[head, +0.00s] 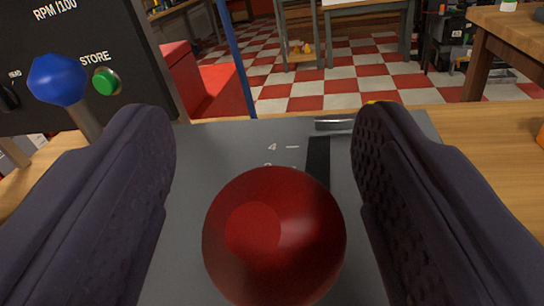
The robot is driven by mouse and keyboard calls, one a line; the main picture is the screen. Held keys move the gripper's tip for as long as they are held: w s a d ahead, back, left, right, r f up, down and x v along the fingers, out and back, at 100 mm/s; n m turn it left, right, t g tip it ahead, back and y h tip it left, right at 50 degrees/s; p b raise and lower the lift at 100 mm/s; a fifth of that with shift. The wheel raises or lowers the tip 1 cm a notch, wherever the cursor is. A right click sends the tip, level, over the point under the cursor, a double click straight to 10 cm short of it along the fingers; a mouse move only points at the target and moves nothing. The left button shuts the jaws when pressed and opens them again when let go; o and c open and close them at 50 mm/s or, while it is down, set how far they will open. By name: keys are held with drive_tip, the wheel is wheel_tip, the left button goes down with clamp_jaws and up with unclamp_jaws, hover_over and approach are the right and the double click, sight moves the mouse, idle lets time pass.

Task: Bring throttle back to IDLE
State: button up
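A large red ball knob (274,236) fills the lower middle of the head view. It appears to be the throttle's knob. My gripper (265,140) is open, with one dark padded finger on each side of the knob and gaps between. Behind the knob is a grey panel (215,150) with a dark straight slot (317,160) running away from me. No IDLE label is readable. The lever's shaft is hidden by the knob.
A blue ball knob (58,79) on a lever stands left. A black panel (105,40) there carries a green button (106,81) and "STORE" lettering. A metal handle-like piece (335,124) lies at the slot's far end. A wooden bench (490,150) surrounds the panel.

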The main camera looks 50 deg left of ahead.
drive_tip(key=shift+w+a+f, duration=0.15)
drive_tip(key=shift+w+f, duration=0.05)
drive_tip(key=p+v, duration=0.1)
drive_tip(key=v, duration=0.6)
drive_tip(key=shift+r+p, duration=0.1)
drive_tip(key=shift+p, duration=0.3)
drive_tip(key=shift+s+d, duration=0.3)
drive_tip(key=shift+d, duration=0.05)
